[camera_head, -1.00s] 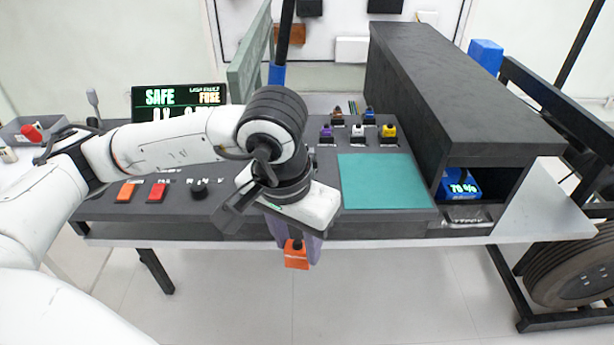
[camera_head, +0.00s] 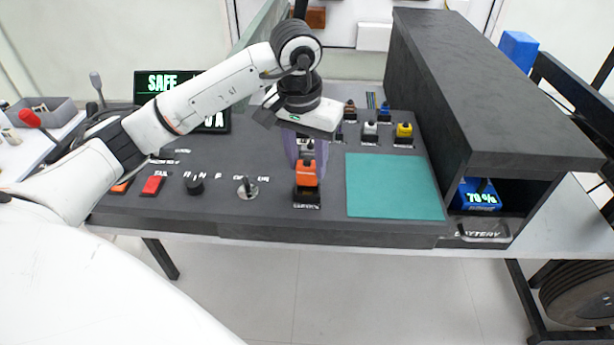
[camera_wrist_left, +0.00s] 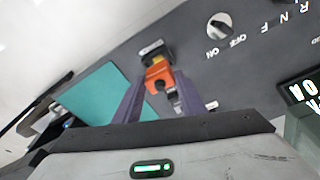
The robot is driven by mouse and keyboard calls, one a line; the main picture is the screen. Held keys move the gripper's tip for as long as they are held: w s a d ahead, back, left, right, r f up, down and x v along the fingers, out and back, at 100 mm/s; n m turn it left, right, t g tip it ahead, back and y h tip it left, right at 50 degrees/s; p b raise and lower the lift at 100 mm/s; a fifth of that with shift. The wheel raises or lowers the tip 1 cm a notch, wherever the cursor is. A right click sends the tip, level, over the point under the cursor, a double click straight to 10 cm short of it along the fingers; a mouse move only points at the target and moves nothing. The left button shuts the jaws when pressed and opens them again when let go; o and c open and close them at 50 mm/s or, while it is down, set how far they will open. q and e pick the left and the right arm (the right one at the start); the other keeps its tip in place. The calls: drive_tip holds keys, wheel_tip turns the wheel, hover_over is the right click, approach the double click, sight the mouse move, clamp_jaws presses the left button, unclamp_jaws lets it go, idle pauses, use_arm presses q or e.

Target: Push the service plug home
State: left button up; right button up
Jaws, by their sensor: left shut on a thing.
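The orange service plug (camera_head: 306,174) is between the purple fingers of my left gripper (camera_head: 306,163), at the front middle of the dark console. My left gripper is shut on it from above. The plug is at a black socket (camera_head: 306,197) with a white label in front of it. The wrist view also shows the plug (camera_wrist_left: 158,74) between the fingertips (camera_wrist_left: 160,87), close against the dark socket (camera_wrist_left: 152,49). How deep the plug sits cannot be told. My right gripper is not in view.
A teal mat (camera_head: 393,187) lies right of the socket. A key switch (camera_head: 246,188), black knob (camera_head: 195,185) and red button (camera_head: 152,186) are to the left. Coloured plugs, including a yellow one (camera_head: 404,132), stand behind. A black housing (camera_head: 500,95) with a blue battery (camera_head: 479,195) rises at right.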

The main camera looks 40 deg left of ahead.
sight(307, 176)
use_arm(q)
wheel_tip(307, 176, down, 3)
drive_tip(key=shift+f, duration=0.45)
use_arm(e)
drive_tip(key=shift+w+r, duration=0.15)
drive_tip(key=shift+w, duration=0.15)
use_arm(q)
drive_tip(key=shift+f, duration=0.2)
drive_tip(key=o, duration=1.1)
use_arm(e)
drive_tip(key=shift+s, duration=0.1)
